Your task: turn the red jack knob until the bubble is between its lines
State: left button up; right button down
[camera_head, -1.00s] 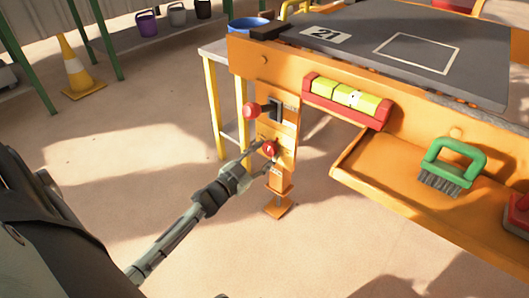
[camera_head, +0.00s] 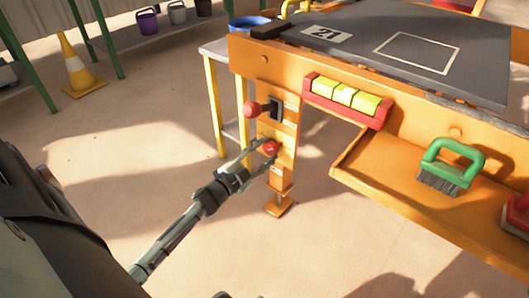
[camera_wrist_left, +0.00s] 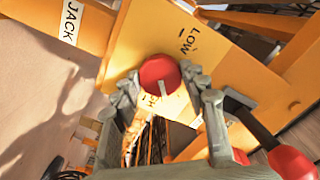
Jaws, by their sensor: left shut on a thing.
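The red jack knob (camera_head: 270,147) sits on the orange leg plate below the press table. It also shows in the left wrist view (camera_wrist_left: 158,70), with a white pointer mark and the words LOW and HIGH on the plate. My left gripper (camera_head: 258,147) is shut on the knob, one finger on each side. The yellow-green level vial (camera_head: 343,94) sits in a red holder (camera_head: 320,103) on the table's front edge. Pale lines cross the vial. My right gripper is not in view.
A red-ball lever (camera_head: 251,109) in a dark slot stands just above the knob, close to my gripper. An orange tray (camera_head: 390,182) with a green-handled brush (camera_head: 452,165) juts out at the right.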

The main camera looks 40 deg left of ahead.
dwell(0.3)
pick_arm(q)
jog(key=o, duration=1.2)
jog(key=shift+c, duration=0.2)
jog(key=shift+s, duration=0.15)
jog(key=s+a, duration=0.1)
jog(key=s, duration=1)
jog(key=shift+s, duration=0.4)
